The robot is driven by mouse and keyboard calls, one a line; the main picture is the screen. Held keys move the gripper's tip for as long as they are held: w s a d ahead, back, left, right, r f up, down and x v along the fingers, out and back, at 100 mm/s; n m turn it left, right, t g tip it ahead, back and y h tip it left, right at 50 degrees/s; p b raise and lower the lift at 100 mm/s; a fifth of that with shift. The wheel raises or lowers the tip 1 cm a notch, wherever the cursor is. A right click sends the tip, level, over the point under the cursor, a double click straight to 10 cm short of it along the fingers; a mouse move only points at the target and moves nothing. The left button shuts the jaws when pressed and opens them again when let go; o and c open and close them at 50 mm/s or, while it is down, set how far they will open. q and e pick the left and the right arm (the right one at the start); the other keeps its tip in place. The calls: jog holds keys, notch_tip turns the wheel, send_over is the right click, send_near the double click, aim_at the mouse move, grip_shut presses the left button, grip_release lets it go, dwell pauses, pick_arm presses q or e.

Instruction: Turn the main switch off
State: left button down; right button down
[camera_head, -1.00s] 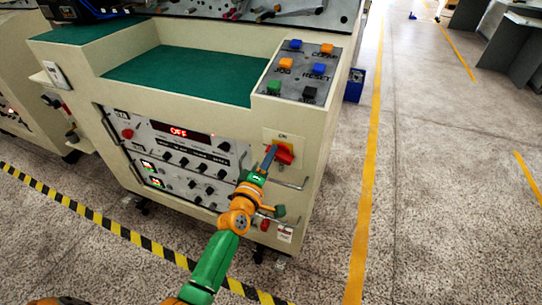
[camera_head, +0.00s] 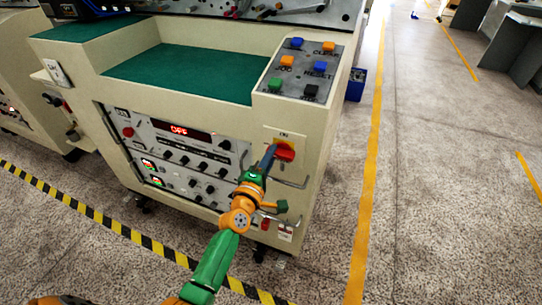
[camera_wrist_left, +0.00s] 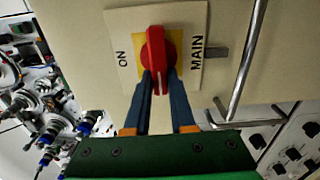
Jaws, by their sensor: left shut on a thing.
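The main switch is a red knob (camera_head: 285,151) on a yellow and white plate (camera_head: 287,135) on the front of the cream machine. In the left wrist view the knob (camera_wrist_left: 155,50) stands upright in the picture, between the printed words ON at left and MAIN at right. My left gripper (camera_head: 272,153) has its two blue-grey fingers on either side of the knob's near end and is shut on it. In the left wrist view the fingers (camera_wrist_left: 158,82) partly hide the knob's sides. My right gripper is not in view.
A metal handle bar (camera_head: 292,184) lies close below the switch. The control panel (camera_head: 196,160) at left has a red display (camera_head: 179,130) that appears to read OFF. Coloured push buttons (camera_head: 312,69) sit above. Open floor lies to the right.

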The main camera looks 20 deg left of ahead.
pick_arm(q)
jog(key=c, duration=0.8)
grip_release()
jog(key=shift+o, duration=0.2)
jog(key=shift+s, duration=0.1)
jog(key=s, duration=0.7)
jog(key=shift+p, duration=0.4)
jog(key=shift+a+f, duration=0.1)
jog(key=shift+f, duration=0.05)
jog(key=s+d+f+m+g+p, duration=0.1)
jog(key=s+f+m+g+p, duration=0.15)
jog(key=s+f+m, duration=0.4)
jog(key=s+d+f+m+g+h+p, duration=0.1)
jog(key=s+f+g, duration=0.25)
jog(key=f, duration=0.55)
jog(key=s+d+f+m+g+p, duration=0.1)
jog(key=s+f+m+g, duration=0.25)
jog(key=f, duration=0.35)
jog(key=s+a+f+m+g+p, duration=0.1)
jog(key=s+a+f+m+g, duration=0.1)
jog(key=s, duration=1)
jog(key=s+a+f+m+g+y+p, duration=0.1)
jog(key=s+f+m+g, duration=0.4)
jog(key=s, duration=0.7)
notch_tip(320, 180, down, 2)
jog(key=shift+s+a+f+m+y+p, duration=0.1)
jog(key=shift+s+a+m+y+p, duration=0.4)
jog(key=shift+m, duration=0.7)
